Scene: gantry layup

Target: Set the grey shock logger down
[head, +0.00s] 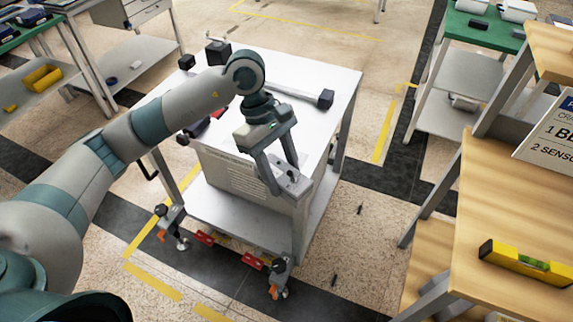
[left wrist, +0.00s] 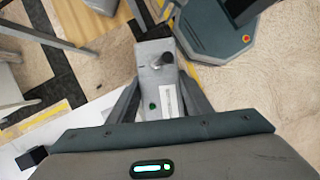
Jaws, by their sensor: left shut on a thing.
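My left gripper (head: 282,174) is shut on the grey shock logger (head: 291,184), a small light-grey box, at the near side of the white-topped cart (head: 335,130). In the left wrist view the logger (left wrist: 158,86) sits between the two fingers of the gripper (left wrist: 160,98). It shows a dark round knob, a green dot and a white label. Floor shows around it there, with the white top at the lower left, so the logger appears held in the air by the cart's edge. My right gripper is not in view.
A long bar with dark ends (head: 290,93) lies on the cart top. A wooden bench (head: 500,215) at right carries a yellow level (head: 525,262) and a sign (head: 550,135). A green-topped table (head: 480,30) stands behind.

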